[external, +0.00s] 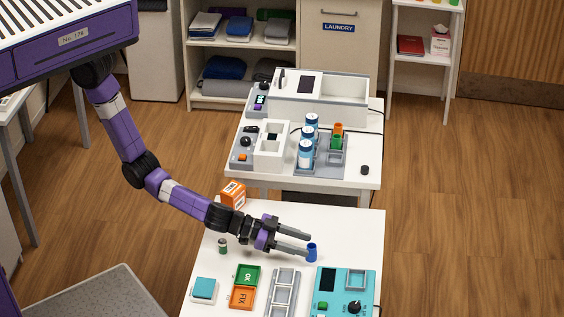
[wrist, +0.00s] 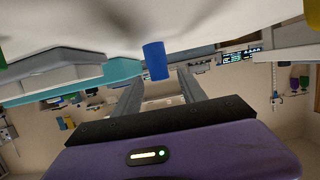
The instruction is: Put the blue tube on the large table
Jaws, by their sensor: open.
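The blue tube (external: 312,253) stands upright on the near white table (external: 345,225), close to its right side. In the wrist view, where the tabletop is at the top, the blue tube (wrist: 155,60) shows between the far ends of my two fingers. My gripper (external: 309,244) is open, with its fingers pointing right and low over the near table. The fingertips are at the tube; I cannot tell whether they touch it. A second white table (external: 371,150) stands behind the near one. The pictures do not clearly show which is the large table.
The near table holds a small green-and-grey item (external: 223,246), an orange box (external: 233,193), green (external: 247,275) and orange (external: 242,297) trays, a grey rack (external: 283,292) and a teal device (external: 343,291). The back table bears white machines and a grey holder (external: 320,166) with blue-and-white containers.

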